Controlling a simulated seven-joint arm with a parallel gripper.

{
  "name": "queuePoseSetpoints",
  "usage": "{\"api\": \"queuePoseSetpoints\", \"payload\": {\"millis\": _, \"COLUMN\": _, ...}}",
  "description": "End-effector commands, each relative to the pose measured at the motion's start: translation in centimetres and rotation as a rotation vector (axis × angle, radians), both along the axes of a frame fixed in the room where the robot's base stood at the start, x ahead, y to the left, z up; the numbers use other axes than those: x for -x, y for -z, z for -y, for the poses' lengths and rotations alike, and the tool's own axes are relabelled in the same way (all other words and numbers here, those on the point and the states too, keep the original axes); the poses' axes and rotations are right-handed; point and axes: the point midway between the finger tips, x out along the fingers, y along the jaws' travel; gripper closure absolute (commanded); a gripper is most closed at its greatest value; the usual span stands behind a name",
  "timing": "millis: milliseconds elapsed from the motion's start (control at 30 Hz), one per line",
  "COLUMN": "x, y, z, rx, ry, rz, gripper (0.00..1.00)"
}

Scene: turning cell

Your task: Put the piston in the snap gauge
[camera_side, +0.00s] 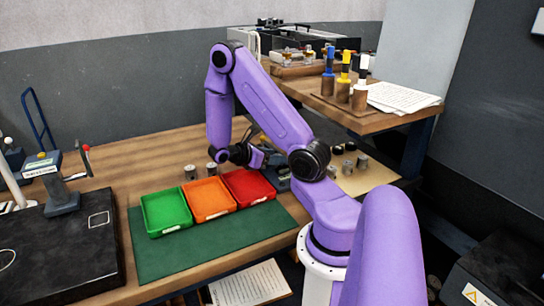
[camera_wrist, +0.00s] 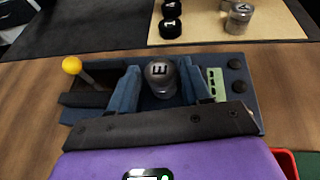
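The piston (camera_wrist: 160,75) is a grey metal cylinder with a dark mark on its top. In the wrist view it stands upright at the middle of the blue-grey snap gauge (camera_wrist: 235,65), which has a yellow-knobbed lever (camera_wrist: 72,66) on the left and a green panel on the right. My gripper (camera_wrist: 162,85) reaches over the gauge, with one blue finger on each side of the piston. I cannot tell whether the fingers touch it. In the side view my gripper (camera_side: 255,158) is low behind the red tray, beside the partly hidden gauge (camera_side: 284,182). The piston's lower end is hidden.
Green (camera_side: 166,212), orange (camera_side: 208,199) and red (camera_side: 247,187) trays stand on a green mat (camera_side: 165,258). Several pistons and black pieces stand on a tan board (camera_side: 375,178) at right. A black plate (camera_side: 70,260) with a stand fills the left.

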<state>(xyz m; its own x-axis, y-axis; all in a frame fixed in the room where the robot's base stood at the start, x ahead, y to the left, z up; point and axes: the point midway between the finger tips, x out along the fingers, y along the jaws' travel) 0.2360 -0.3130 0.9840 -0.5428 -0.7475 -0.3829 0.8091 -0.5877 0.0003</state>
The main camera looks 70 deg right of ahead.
Motion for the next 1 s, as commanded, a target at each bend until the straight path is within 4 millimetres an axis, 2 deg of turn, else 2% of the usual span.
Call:
{"api": "queuePoseSetpoints", "payload": {"millis": 433, "x": 0.0, "y": -0.5, "z": 0.0, "rx": 0.002, "ry": 0.001, "rz": 0.002, "gripper": 0.37}}
{"api": "queuePoseSetpoints", "payload": {"millis": 1000, "x": -5.6, "y": -4.2, "z": -7.6, "rx": 0.002, "ry": -0.002, "rz": 0.002, "gripper": 0.37}}
